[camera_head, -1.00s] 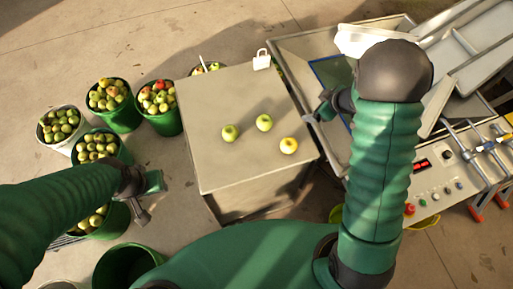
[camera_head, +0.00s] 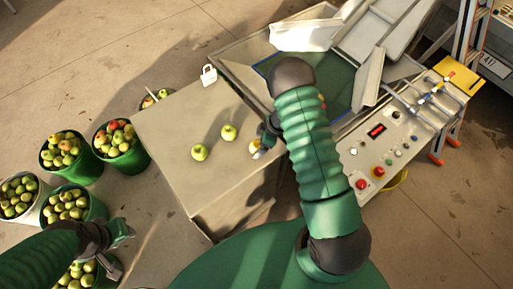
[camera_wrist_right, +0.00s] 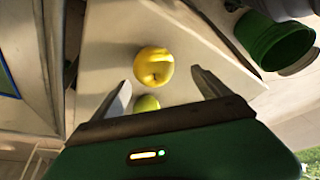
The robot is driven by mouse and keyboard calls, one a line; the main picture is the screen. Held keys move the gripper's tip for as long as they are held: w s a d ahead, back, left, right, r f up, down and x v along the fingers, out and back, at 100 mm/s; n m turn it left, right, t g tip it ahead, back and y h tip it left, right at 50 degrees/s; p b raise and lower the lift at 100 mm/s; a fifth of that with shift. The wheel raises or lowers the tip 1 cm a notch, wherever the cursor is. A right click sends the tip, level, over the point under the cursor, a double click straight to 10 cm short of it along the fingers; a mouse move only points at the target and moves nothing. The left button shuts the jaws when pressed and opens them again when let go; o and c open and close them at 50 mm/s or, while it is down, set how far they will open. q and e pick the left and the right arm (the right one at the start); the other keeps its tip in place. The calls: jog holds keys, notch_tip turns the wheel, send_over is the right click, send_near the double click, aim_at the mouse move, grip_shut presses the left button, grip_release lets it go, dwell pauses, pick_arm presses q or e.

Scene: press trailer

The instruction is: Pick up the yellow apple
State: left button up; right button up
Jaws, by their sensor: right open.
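The yellow apple (camera_head: 254,146) lies on the grey table (camera_head: 165,140), near its right edge, partly hidden by my right gripper (camera_head: 264,146). In the right wrist view the yellow apple (camera_wrist_right: 154,66) shows whole, just beyond the open fingers (camera_wrist_right: 163,88) and apart from them. A green apple (camera_wrist_right: 147,103) shows lower, between the fingers in the picture. In the head view two green apples, one in the middle (camera_head: 229,132) and one to the left (camera_head: 199,152), lie on the table. My left gripper (camera_head: 120,250) is open and empty, low at the left, away from the table.
Several buckets of apples, one of them green (camera_head: 122,158), stand left of the table. A white padlock-shaped thing (camera_head: 209,75) sits at the table's far corner. A machine with a control panel (camera_head: 390,140) stands right of my right arm.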

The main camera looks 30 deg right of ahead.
aim_at(256, 146)
jog(key=x, duration=0.3)
jog(key=shift+a, duration=0.15)
jog(key=shift+w+d+f, duration=0.2)
jog(key=shift+d+f, duration=0.55)
jog(key=shift+d, duration=0.3)
jog(key=shift+c, duration=1.9)
jog(key=shift+a, duration=0.15)
jog(key=shift+c, duration=1.2)
jog(key=shift+a+r, duration=0.2)
jog(key=shift+a, duration=0.3)
jog(key=c, duration=0.5)
jog(key=shift+a, duration=0.2)
jog(key=c, duration=0.5)
jog(key=shift+d, duration=0.5)
jog(key=shift+d+r, duration=0.1)
jog(key=shift+d, duration=0.05)
pick_arm(q)
jog(key=shift+d+r+p, duration=0.45)
jog(key=shift+r, duration=0.2)
pick_arm(e)
notch_tip(256, 146, up, 17)
jog(key=shift+r, duration=0.25)
